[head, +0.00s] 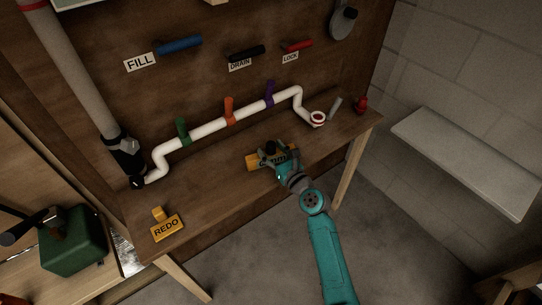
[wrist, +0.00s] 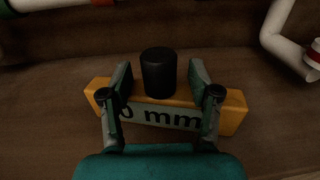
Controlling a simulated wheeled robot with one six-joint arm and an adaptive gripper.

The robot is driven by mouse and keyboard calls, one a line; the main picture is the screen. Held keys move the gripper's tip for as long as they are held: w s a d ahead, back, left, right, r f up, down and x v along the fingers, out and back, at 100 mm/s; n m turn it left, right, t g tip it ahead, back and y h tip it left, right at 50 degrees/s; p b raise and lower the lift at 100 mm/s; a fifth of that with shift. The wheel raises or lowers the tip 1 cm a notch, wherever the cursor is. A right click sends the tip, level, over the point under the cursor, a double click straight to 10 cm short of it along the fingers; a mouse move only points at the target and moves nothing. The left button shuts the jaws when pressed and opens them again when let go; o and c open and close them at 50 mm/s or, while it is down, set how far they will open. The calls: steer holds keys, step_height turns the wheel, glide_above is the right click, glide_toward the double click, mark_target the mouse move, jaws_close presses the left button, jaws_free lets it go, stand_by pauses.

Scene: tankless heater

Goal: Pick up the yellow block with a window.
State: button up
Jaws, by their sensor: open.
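A yellow-orange block (wrist: 233,112) lies on the wooden workbench. Dark text ending in "mm" shows on its face, and a black cylindrical knob (wrist: 158,72) stands at its middle. No window can be made out on it. The block also shows in the head view (head: 253,163), partly covered by my gripper. My gripper (wrist: 161,78) is open, with one finger on each side of the knob and gaps between. The fingers hide parts of the block. A second yellow piece, marked REDO (head: 167,228), sits at the bench's front left.
A white pipe (head: 208,129) with green, orange and purple handles runs along the bench's back. A red item (head: 361,104) stands at the right end. Blue, black and red handles are on the back board. Bare bench top lies left of the block.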

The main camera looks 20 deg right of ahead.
steer(key=shift+w+a, duration=0.1)
steer(key=shift+w, duration=0.1)
jaws_close()
step_height(320, 180, up, 10)
steer(key=shift+r, duration=0.1)
stand_by(0.6)
